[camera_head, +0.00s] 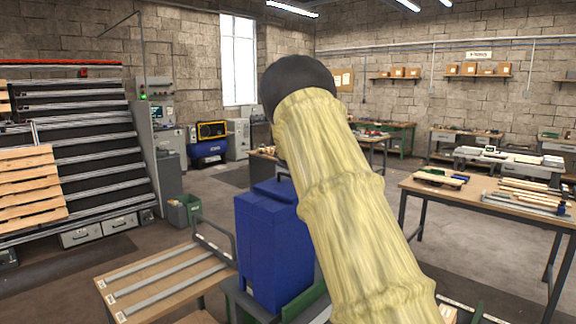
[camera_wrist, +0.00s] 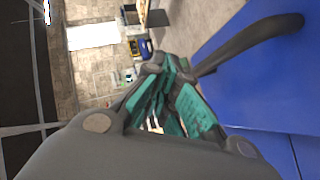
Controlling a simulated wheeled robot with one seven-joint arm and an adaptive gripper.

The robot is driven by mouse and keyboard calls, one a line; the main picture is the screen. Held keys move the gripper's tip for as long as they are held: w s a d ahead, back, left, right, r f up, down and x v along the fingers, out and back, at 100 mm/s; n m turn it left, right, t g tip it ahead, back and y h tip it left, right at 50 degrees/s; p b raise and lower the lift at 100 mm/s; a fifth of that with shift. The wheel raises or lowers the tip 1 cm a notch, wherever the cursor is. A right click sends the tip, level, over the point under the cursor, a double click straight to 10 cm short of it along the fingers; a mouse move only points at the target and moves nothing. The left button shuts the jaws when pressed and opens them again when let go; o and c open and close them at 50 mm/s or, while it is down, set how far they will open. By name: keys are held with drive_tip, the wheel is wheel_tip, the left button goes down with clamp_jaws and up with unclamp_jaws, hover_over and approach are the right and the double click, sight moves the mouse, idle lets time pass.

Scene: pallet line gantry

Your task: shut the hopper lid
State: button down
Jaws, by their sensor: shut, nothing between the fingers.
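The blue hopper (camera_head: 262,250) stands in the middle of the head view, its right side hidden behind my covered arm. A raised blue part (camera_head: 275,190) shows at its top; I cannot tell how far the lid is open. In the wrist view a blue panel (camera_wrist: 240,75) fills the right side, with a dark curved handle (camera_wrist: 255,42) on it. My gripper (camera_wrist: 178,66), with teal finger pads, is shut and empty. Its fingertips are close to the lower end of the handle; I cannot tell whether they touch. My gripper is hidden in the head view.
A wooden-topped bench with metal rails (camera_head: 165,282) stands left of the hopper. A worktable with wooden pieces (camera_head: 455,198) is at right. A grey-green bin (camera_head: 184,211) sits on the floor near the pallet racks. Open floor lies behind the hopper on the left.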

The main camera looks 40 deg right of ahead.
drive_tip(key=s+a+r+b, duration=0.2)
drive_tip(key=s+r+b, duration=0.2)
drive_tip(key=s+r, duration=0.3)
drive_tip(key=shift+r, duration=0.25)
drive_tip(key=shift+s+d, duration=0.1)
drive_tip(key=shift+s, duration=0.05)
